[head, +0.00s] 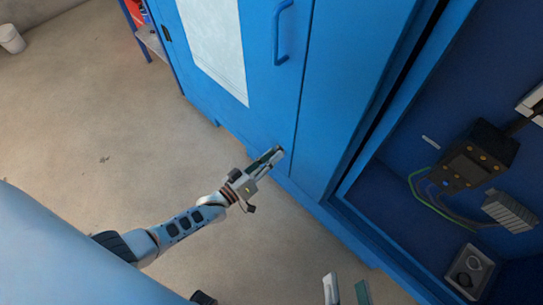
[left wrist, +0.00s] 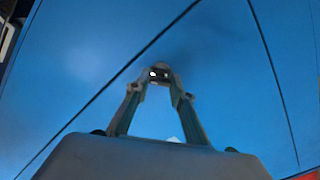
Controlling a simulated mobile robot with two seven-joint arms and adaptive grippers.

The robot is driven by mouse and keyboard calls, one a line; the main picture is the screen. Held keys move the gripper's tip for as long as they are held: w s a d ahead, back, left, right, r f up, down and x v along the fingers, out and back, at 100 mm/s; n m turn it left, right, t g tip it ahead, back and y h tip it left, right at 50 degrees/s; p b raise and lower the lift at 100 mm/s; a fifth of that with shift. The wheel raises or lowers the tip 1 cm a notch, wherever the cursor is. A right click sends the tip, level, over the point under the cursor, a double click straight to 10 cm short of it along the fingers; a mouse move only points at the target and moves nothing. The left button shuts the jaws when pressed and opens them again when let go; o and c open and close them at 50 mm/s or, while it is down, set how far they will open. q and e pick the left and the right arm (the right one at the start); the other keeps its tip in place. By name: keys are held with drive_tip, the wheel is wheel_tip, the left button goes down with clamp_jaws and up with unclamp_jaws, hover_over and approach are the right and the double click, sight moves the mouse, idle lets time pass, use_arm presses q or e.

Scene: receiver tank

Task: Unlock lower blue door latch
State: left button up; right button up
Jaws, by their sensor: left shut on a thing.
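The blue door (head: 262,110) is closed and flat, with a blue bar handle (head: 282,35) high on it. My left gripper (head: 276,154) is at the lower part of the door, near the vertical seam at its right edge. In the left wrist view, its two fingers converge on a small dark latch (left wrist: 159,73) with a bright spot, against the blue panel. The gripper is shut on this latch. The latch is hidden by the fingers in the head view, and I cannot tell which way it is turned.
To the right is an open blue compartment with a black box (head: 468,160), cables and a small tray (head: 468,272). A white sheet (head: 215,45) is on the door. The concrete floor (head: 110,120) on the left is mostly clear. A white bin (head: 12,39) stands far left.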

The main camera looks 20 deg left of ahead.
use_arm(q)
drive_tip(key=n, duration=1)
drive_tip(key=shift+b, duration=0.4)
use_arm(e)
drive_tip(key=shift+s+a+m, duration=0.15)
drive_tip(key=shift+a+m, duration=0.25)
drive_tip(key=shift+m, duration=0.1)
use_arm(q)
drive_tip(key=shift+n, duration=0.4)
drive_tip(key=o, duration=1.1)
drive_tip(key=shift+o, duration=0.2)
drive_tip(key=v, duration=1.2)
